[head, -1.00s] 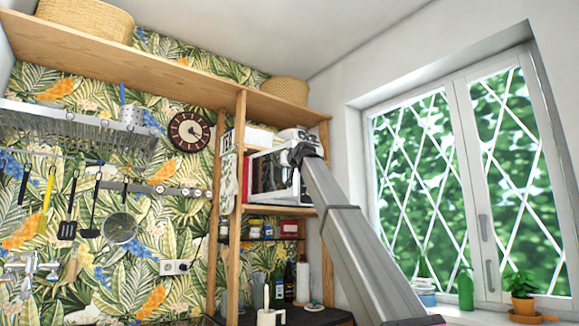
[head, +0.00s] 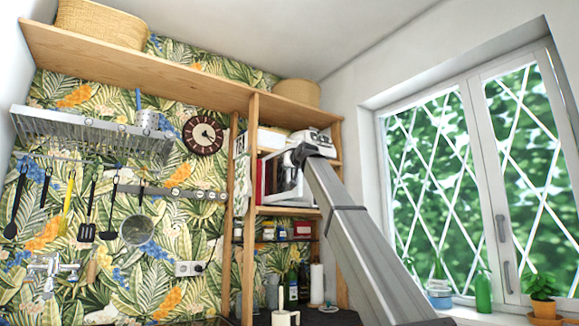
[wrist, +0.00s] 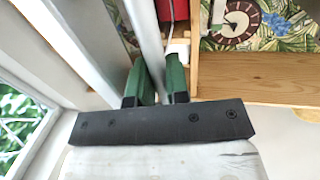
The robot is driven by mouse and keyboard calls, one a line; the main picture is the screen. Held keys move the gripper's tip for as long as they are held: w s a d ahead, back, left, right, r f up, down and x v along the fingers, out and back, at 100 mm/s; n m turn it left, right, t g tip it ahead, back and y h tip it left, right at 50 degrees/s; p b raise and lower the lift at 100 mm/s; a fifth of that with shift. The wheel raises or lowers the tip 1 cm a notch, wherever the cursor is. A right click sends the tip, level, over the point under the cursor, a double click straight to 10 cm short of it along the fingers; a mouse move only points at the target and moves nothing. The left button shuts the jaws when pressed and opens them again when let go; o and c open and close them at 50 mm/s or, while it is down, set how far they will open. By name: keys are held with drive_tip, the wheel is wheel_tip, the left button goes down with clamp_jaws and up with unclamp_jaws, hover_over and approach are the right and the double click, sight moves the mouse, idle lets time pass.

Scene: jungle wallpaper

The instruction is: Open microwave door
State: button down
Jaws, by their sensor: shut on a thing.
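The white microwave (head: 288,187) sits in a bay of the wooden shelf unit in the head view, partly hidden by my arm. A pale upright bar (wrist: 151,45), which looks like the door handle, runs between my gripper's green fingers in the wrist view. My gripper (wrist: 154,80) is shut on this bar. In the head view my gripper end is at the microwave's upper right front, its fingers hidden or too small to make out. A pale panel (wrist: 80,38) stands beside the bar in the wrist view. How far the door stands open is unclear.
The wooden shelf post (head: 250,190) stands left of the microwave, and a shelf board (wrist: 255,78) crosses the wrist view. Jars and bottles stand below.

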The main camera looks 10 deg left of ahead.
drive_tip(key=c, duration=1.4)
unclamp_jaws()
drive_tip(key=v, duration=1)
drive_tip(key=shift+s+d, duration=0.25)
drive_tip(key=shift+s, duration=0.05)
